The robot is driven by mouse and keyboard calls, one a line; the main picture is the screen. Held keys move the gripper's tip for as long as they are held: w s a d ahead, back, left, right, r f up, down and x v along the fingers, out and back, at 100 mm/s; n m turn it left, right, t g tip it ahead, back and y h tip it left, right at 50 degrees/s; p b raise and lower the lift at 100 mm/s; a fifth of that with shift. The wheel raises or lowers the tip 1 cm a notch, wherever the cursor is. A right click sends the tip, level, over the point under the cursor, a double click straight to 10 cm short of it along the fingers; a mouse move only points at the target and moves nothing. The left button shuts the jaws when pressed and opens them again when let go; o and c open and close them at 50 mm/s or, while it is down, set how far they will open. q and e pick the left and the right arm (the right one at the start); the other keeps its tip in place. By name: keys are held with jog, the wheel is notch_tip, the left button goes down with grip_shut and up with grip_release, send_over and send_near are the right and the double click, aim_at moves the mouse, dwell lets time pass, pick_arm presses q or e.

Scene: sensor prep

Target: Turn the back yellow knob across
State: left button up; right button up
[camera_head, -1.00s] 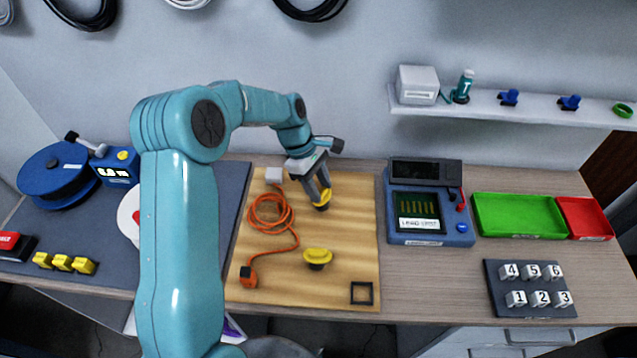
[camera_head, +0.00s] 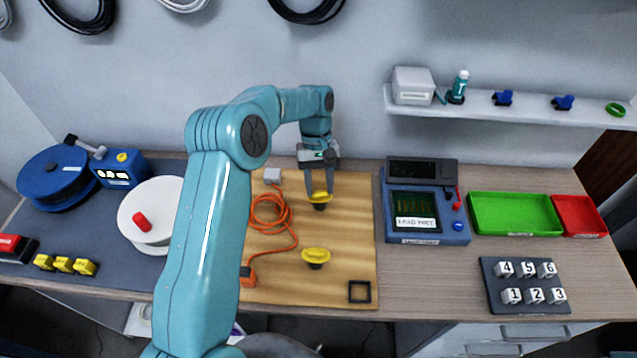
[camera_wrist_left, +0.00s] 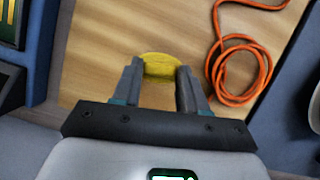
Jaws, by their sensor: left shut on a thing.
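The back yellow knob (camera_head: 320,198) stands on the wooden board (camera_head: 345,235) on a dark base. My left gripper (camera_head: 319,190) points down over it with a finger on each side and is shut on it. In the left wrist view the yellow knob (camera_wrist_left: 160,68) shows between the two fingers (camera_wrist_left: 160,85); its lower part is hidden. A second, front yellow knob (camera_head: 316,256) sits nearer on the same board, apart from the gripper. My right gripper is not in view.
An orange cable (camera_head: 272,215) lies coiled left of the back knob. A blue tester (camera_head: 428,205) stands right of the board. A black square frame (camera_head: 360,291) lies at the board's front right corner. Green (camera_head: 515,213) and red (camera_head: 580,216) trays are farther right.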

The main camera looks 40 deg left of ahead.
pick_arm(q)
jog(key=shift+w+r+m+y, duration=0.15)
jog(key=shift+m+y, duration=0.15)
jog(key=shift+m, duration=0.8)
jog(key=o, duration=1.1)
jog(key=shift+c, duration=0.2)
jog(key=v, duration=0.7)
jog(key=shift+w+b, duration=0.2)
jog(key=shift+b, duration=0.2)
jog(key=shift+r, duration=0.1)
jog(key=shift+s, duration=0.1)
